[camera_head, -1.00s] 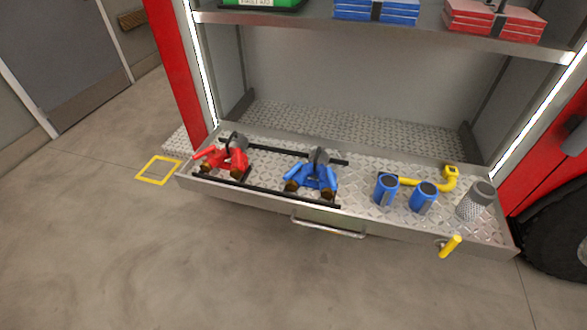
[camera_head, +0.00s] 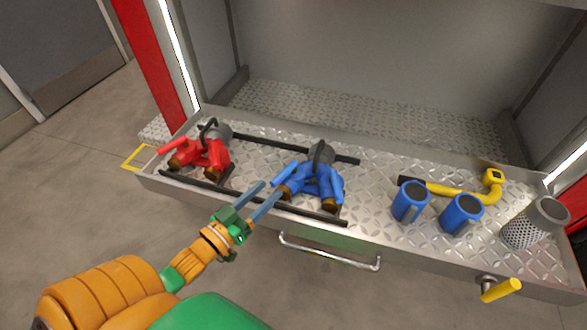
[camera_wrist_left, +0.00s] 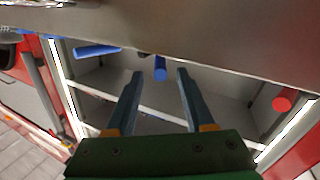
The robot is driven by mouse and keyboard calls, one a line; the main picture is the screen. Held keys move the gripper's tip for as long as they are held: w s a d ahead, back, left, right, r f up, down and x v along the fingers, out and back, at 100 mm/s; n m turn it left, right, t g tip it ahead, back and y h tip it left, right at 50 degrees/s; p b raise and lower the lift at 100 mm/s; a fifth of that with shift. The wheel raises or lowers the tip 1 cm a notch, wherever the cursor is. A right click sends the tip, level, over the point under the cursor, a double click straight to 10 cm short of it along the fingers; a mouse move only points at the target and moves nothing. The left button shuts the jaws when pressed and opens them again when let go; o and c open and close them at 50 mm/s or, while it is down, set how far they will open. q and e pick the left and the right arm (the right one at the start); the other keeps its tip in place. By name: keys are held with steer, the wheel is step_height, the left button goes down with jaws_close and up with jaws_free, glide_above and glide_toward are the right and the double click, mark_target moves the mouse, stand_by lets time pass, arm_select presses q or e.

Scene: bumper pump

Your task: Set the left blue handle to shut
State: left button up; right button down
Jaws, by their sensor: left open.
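The blue two-way valve (camera_head: 318,182) lies on the pulled-out drawer, with dark brown outlets at the front. Its left blue handle (camera_head: 286,173) is a bar angled up and right, beside the left outlet. Its right handle (camera_head: 337,188) points toward the drawer front. My left gripper (camera_head: 272,186) is open and empty, its blue-grey fingertips just short of the left handle. In the left wrist view, a blue rod end (camera_wrist_left: 160,68), apparently this handle, shows between the open fingers (camera_wrist_left: 160,73). I cannot tell if they touch. My right gripper is out of view.
A red valve (camera_head: 203,150) lies left of the blue one, with black rails (camera_head: 300,148) along both. Blue cylinders (camera_head: 411,201), a yellow bent pipe (camera_head: 460,191) and a perforated strainer (camera_head: 533,222) are on the right. The drawer handle (camera_head: 330,252) sticks out in front.

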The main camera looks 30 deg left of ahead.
mark_target(279, 176)
arm_select(q)
steer(key=w, duration=0.5)
steer(key=shift+w+d+r, duration=0.1)
steer(key=shift+w+d, duration=0.2)
steer(key=shift+s, duration=0.1)
jaws_close()
stand_by(1.0)
